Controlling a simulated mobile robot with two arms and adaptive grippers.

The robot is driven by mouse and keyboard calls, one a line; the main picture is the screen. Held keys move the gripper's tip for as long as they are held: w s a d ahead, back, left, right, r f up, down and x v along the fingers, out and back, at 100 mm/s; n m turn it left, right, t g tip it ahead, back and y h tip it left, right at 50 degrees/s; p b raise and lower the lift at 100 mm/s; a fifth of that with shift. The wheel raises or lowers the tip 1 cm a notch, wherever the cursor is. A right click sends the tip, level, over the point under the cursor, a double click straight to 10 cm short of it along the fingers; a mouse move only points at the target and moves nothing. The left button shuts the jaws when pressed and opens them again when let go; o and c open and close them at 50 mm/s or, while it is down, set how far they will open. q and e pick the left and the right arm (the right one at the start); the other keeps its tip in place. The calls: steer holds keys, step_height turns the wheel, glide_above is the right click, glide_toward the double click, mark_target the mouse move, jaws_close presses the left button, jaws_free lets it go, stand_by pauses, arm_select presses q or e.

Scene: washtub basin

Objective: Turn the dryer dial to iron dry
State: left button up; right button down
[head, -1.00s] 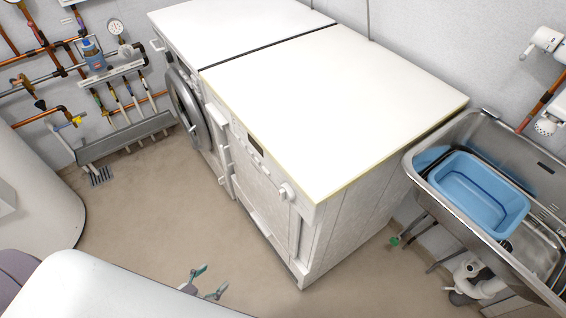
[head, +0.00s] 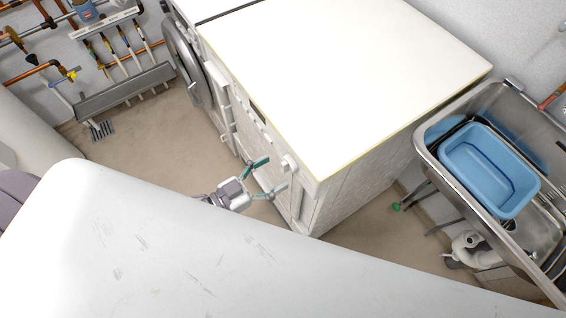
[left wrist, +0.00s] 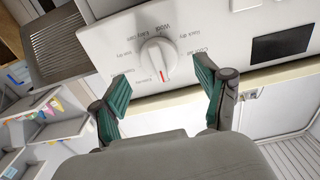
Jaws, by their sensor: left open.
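The dryer (head: 330,80) is the white machine nearest the sink, with its control panel facing the lower left. Its dial (head: 289,163) sticks out near the right end of the panel. In the left wrist view the dial (left wrist: 157,62) is a round white knob with a red mark, ringed by printed labels too small to read surely. My left gripper (head: 268,174) is open, with green finger pads, in front of the panel just short of the dial. In the left wrist view its fingertips (left wrist: 160,78) stand on either side of the dial, apart from it. My right gripper is out of view.
A washer with a round door (head: 186,62) stands left of the dryer. A steel sink (head: 433,138) holding a blue basin (head: 488,175) is to the right. Pipes and a grey trough (head: 125,91) line the left wall. Floor (head: 165,150) is clear before the machines.

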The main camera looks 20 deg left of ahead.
mark_target(282, 168)
arm_select(q)
steer(key=x, duration=0.2)
steer(key=shift+w+d, duration=0.5)
steer(key=shift+w, duration=0.1)
steer(key=shift+c, duration=1)
steer(key=c, duration=0.9)
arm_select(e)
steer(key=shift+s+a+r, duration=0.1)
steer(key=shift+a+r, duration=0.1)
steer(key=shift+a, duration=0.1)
